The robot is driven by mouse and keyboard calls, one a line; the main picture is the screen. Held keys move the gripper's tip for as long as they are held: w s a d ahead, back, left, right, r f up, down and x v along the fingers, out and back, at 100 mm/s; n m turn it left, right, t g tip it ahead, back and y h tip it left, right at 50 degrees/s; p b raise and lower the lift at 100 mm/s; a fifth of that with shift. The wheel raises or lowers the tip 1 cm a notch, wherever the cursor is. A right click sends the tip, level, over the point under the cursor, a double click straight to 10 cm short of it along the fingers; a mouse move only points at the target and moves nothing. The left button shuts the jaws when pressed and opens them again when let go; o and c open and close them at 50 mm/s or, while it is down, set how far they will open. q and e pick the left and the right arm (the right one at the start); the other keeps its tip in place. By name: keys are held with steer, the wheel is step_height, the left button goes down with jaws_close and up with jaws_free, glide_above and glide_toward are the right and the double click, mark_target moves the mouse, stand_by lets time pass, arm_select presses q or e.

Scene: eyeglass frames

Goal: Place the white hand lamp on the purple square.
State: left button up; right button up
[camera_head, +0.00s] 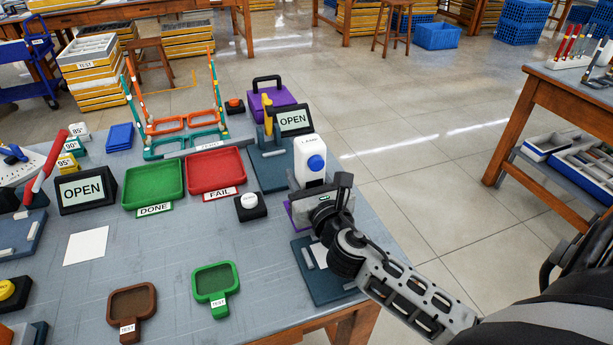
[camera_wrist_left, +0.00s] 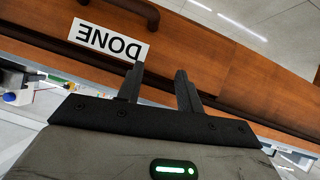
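The white hand lamp (camera_head: 308,158), with a round blue part on its face, stands upright near the table's right edge in the head view. My right gripper (camera_head: 318,190) is right at its lower end, and the gripper body hides the lamp's base. The fingers are mostly hidden, so I cannot tell whether they are closed on it. A purple patch, seemingly the purple square (camera_head: 291,213), shows just left of and below the gripper; most of it is covered. My left gripper (camera_wrist_left: 160,68) shows only in the left wrist view, with its fingers apart and nothing between them.
A black OPEN sign (camera_head: 292,120) and a purple case (camera_head: 272,98) stand behind the lamp. A blue-grey board (camera_head: 322,283) lies in front. A red FAIL tray (camera_head: 215,172), a green DONE tray (camera_head: 153,186) and a black button box (camera_head: 250,207) are to the left.

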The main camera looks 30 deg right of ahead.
steer(key=o, duration=0.4)
steer(key=shift+r, duration=0.2)
steer(key=b+v, duration=0.1)
steer(key=v, duration=0.9)
steer(key=shift+s+f, duration=0.15)
steer(key=shift+s, duration=0.1)
steer(key=shift+s+a, duration=0.15)
steer(key=shift+s, duration=0.5)
arm_select(q)
steer(key=shift+w+f, duration=0.15)
arm_select(e)
steer(key=shift+s, duration=0.1)
arm_select(q)
steer(key=shift+f, duration=0.1)
